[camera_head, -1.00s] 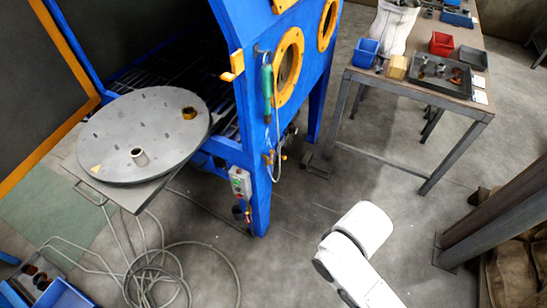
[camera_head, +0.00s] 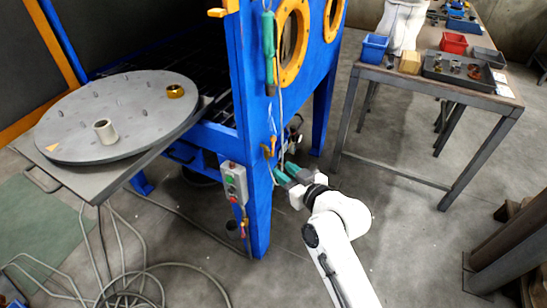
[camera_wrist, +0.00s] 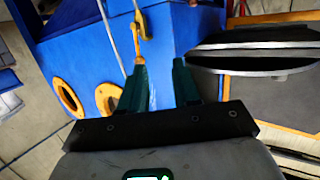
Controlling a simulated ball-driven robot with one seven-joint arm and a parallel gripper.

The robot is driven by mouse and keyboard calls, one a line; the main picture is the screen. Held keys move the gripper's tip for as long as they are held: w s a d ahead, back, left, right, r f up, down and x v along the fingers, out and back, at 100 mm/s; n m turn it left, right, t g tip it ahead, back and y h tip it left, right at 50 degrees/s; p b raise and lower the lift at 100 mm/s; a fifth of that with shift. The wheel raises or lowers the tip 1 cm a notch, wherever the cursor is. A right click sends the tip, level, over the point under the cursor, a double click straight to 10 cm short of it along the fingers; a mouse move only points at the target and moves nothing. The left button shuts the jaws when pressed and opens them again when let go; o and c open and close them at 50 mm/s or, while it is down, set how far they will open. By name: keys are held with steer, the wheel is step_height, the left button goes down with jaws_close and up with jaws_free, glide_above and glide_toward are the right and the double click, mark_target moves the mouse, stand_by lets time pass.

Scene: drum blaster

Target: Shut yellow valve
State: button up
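A small yellow-orange valve-like handle (camera_head: 268,151) sits on the side of the blue cabinet, near its front corner post. In the wrist view a yellow piece (camera_wrist: 143,24) hangs beyond my fingers, with an orange tip reaching down near the left fingertip. Whether it is the valve handle itself is hard to tell. My gripper (camera_head: 285,170) has teal fingers and is just right of and below the handle. In the wrist view my gripper (camera_wrist: 158,66) is open, with an empty gap between the fingers. I cannot tell whether a finger touches the orange tip.
The blue cabinet (camera_head: 258,205) carries a control box (camera_head: 235,183) and a hanging green tool (camera_head: 269,48). A round turntable (camera_head: 120,115) juts out at left. Hoses lie on the floor below it. A workbench (camera_head: 425,88) stands at right. Floor between cabinet and bench is clear.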

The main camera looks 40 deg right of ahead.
mark_target(273, 138)
steer(key=w+d, duration=0.2)
steer(key=w, duration=0.2)
steer(key=w+d+t+h+b, duration=0.1)
steer(key=w+d, duration=0.1)
steer(key=w, duration=0.2)
steer(key=w+d+t+h+b, duration=0.1)
steer(key=w+d, duration=0.1)
steer(key=w, duration=0.2)
steer(key=shift+d+r+m, duration=0.15)
steer(key=shift+r+m, duration=0.05)
steer(key=shift+m, duration=0.1)
steer(key=shift+c, duration=0.5)
jaws_close()
